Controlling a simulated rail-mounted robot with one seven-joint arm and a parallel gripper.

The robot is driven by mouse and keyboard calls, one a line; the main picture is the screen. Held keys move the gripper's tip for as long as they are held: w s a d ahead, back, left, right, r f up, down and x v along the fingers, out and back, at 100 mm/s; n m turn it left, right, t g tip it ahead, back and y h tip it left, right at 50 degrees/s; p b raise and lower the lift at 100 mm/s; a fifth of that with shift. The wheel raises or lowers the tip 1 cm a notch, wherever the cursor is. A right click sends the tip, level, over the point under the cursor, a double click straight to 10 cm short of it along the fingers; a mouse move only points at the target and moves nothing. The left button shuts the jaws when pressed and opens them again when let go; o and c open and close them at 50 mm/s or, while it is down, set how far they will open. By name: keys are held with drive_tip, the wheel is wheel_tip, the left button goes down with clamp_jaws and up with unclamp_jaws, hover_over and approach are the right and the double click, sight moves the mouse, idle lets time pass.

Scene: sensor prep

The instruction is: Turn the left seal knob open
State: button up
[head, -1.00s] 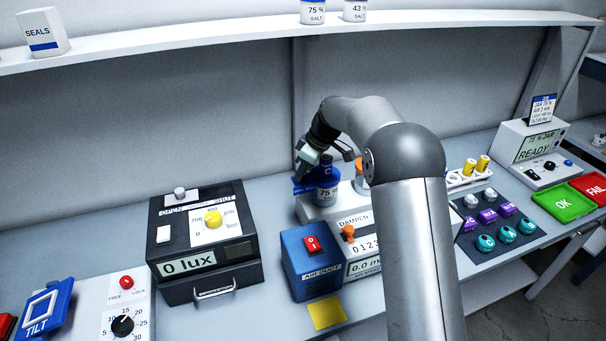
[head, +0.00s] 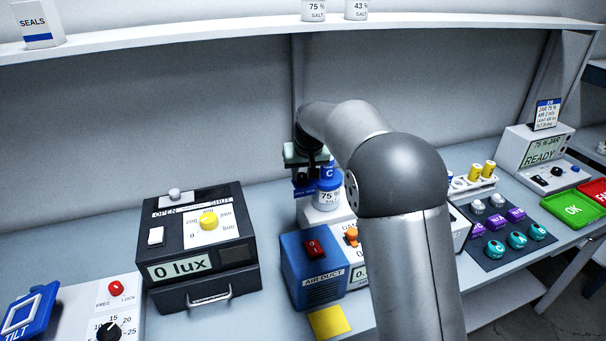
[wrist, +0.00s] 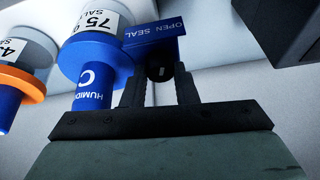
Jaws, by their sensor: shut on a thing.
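The left seal knob (wrist: 160,73) is a small black knob with a pale mark, beside the blue OPEN SEAL plate (wrist: 155,35) in the wrist view. My gripper (wrist: 160,85) has its two black fingers on either side of this knob and is shut on it. The plate also shows in the head view (head: 303,188), below my gripper (head: 304,170). The 75 % salt jar (head: 328,198) stands just right of the plate, with a blue sensor marked C (wrist: 90,85) in it. My gripper hides the knob in the head view.
A second jar with an orange collar (wrist: 22,80) is beside the first in the wrist view. The blue air duct box (head: 312,270) and black lux box (head: 200,250) stand in front and to the left. My arm covers part of the bench.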

drive_tip(key=m+h, duration=0.1)
drive_tip(key=m, duration=0.1)
drive_tip(key=m+h, duration=0.1)
drive_tip(key=m, duration=0.2)
drive_tip(key=shift+a+m, duration=0.15)
drive_tip(key=shift+m, duration=0.15)
idle(0.4)
drive_tip(key=o, duration=1)
drive_tip(key=v, duration=0.5)
drive_tip(key=b+v, duration=0.1)
drive_tip(key=v, duration=0.5)
drive_tip(key=b+v, duration=0.1)
drive_tip(key=v, duration=0.5)
drive_tip(key=shift+s+a+r, duration=0.1)
drive_tip(key=shift+s, duration=0.25)
